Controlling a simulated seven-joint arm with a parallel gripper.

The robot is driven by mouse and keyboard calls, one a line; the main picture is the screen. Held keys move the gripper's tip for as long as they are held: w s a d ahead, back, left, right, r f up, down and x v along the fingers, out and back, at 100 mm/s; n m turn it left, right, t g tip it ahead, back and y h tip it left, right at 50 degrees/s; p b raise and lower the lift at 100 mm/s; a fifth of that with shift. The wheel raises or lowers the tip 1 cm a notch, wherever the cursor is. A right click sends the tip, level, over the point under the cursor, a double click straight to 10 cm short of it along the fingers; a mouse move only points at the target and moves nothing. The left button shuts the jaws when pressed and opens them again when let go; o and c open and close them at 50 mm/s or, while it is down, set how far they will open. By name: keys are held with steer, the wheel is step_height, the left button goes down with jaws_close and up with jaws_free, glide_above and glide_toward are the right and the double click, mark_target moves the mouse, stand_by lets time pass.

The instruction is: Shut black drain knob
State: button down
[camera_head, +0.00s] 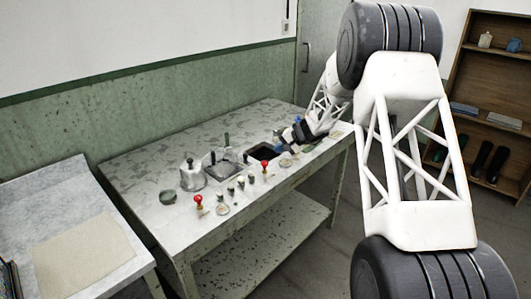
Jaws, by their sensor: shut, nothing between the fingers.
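My gripper (282,144) is small in the view, at the right part of the speckled bench, just beside a dark square basin (263,152). Its fingers are shut with nothing between them. Whether it touches anything cannot be told. A paler basin (222,171) lies to the left. Several small dark knobs stand along the front of the bench, one of them here (231,189). Which of them is the black drain knob cannot be told at this size. My gripper and wrist hide part of the bench behind them.
Two red-topped knobs stand near the front edge, one left (198,201) and one right (265,166). A grey-white pot (191,174) stands left of the basins. A dark green bowl (168,197) lies farther left. The bench's back left (150,155) is clear.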

glide_toward(248, 161)
steer(key=shift+a+f, duration=0.25)
steer(key=shift+f, duration=0.35)
steer(key=shift+a+f, duration=0.2)
steer(key=shift+f, duration=0.4)
steer(key=a, duration=0.2)
steer(key=shift+w+a, duration=0.35)
steer(key=shift+w, duration=0.05)
steer(key=shift+w+a+r, duration=0.1)
steer(key=shift+w+a, duration=0.1)
steer(key=shift+a, duration=0.45)
steer(key=shift+a, duration=0.1)
steer(key=shift+w+a, duration=1.05)
steer(key=shift+w, duration=0.1)
steer(key=shift+w+a+r, duration=0.1)
steer(key=shift+w+a, duration=0.15)
steer(key=shift+a, duration=0.1)
